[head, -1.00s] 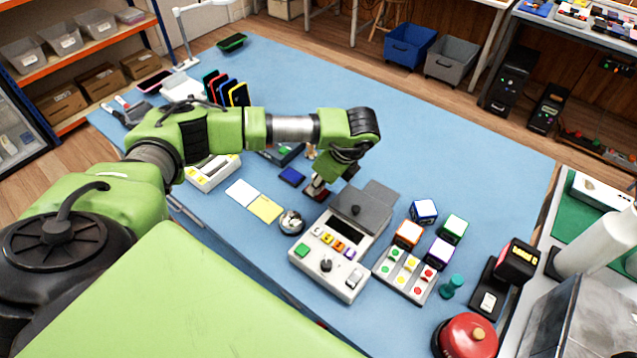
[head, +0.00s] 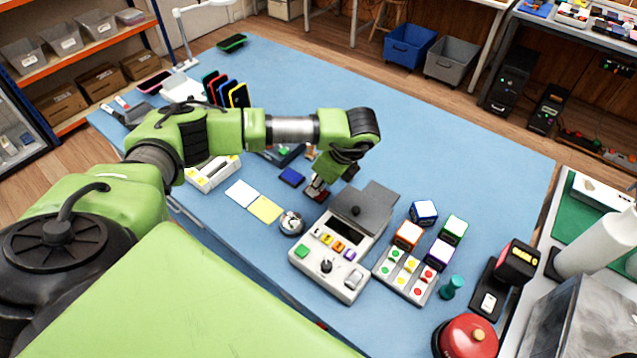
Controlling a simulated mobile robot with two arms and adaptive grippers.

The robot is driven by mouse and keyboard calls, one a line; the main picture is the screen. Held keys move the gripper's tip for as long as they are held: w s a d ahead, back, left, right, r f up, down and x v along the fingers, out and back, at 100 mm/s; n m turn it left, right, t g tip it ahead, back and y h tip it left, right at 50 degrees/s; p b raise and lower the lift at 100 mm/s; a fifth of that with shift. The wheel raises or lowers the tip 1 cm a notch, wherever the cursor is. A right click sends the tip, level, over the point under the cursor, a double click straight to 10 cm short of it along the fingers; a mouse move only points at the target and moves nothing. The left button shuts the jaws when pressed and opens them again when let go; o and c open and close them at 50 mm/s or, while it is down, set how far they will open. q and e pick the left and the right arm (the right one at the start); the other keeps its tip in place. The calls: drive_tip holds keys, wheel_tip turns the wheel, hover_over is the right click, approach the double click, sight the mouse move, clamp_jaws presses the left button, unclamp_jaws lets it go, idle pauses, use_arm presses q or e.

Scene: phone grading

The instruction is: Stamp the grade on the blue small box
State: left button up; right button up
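A blue cube-shaped box with a white top (head: 424,211) stands on the blue table, right of the grey-lidded device. A flat dark blue piece (head: 291,177) lies left of my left gripper; I cannot tell whether it is a box or a pad. My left gripper (head: 317,188) points down near the table, just behind the device and left of the blue cube. A small dark red and white piece shows at its fingertips; whether it is gripped is unclear. A teal knobbed piece (head: 451,287), perhaps a stamp, stands at the right. My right gripper is not in view.
Orange (head: 408,236), green (head: 454,229) and purple (head: 439,253) cubes stand near the blue one, behind a button tray (head: 386,277). The white device (head: 311,262) with grey lid stands in front of my gripper.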

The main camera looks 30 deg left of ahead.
use_arm(q)
drive_tip(key=shift+r+p, duration=1.85)
drive_tip(key=shift+r, duration=1.55)
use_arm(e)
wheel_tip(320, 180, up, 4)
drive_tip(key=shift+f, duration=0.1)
use_arm(q)
drive_tip(key=shift+w, duration=0.1)
